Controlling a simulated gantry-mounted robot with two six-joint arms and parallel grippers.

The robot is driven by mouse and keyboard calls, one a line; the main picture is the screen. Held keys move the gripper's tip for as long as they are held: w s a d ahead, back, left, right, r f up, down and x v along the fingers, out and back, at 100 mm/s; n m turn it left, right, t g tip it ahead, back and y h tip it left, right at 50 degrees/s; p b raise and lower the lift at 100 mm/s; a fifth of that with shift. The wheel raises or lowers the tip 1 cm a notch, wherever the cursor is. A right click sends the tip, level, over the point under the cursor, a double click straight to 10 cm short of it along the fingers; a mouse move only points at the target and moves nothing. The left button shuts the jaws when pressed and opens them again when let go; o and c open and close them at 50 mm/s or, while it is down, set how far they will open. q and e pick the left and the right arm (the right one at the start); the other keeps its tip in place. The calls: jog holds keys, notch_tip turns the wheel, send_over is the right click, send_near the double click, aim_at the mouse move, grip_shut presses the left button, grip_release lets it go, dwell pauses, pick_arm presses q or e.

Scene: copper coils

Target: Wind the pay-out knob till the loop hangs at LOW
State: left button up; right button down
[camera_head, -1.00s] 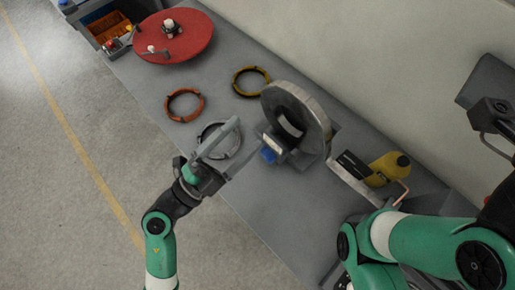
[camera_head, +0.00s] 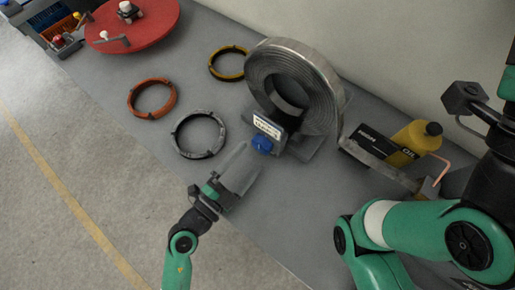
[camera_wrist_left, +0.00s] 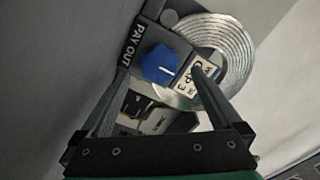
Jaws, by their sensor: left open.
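The blue pay-out knob (camera_head: 261,145) sits on the front of the stand below a large coil of grey strip (camera_head: 296,82). A strip (camera_head: 370,160) runs off the coil to the right. I cannot make out a LOW mark. My right gripper is not discernible.
A grey ring (camera_head: 198,134), an orange ring (camera_head: 152,98) and a yellow-black ring (camera_head: 228,63) lie on the bench (camera_head: 215,85) left of the coil. A red turntable (camera_head: 150,30) is farther back.

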aim_at(259, 148)
pick_arm(q)
jog(key=b+x, duration=0.1)
jog(key=x, duration=0.3)
jog(key=shift+w+d, duration=0.2)
jog(key=shift+w, duration=0.05)
jog(key=shift+c, duration=0.3)
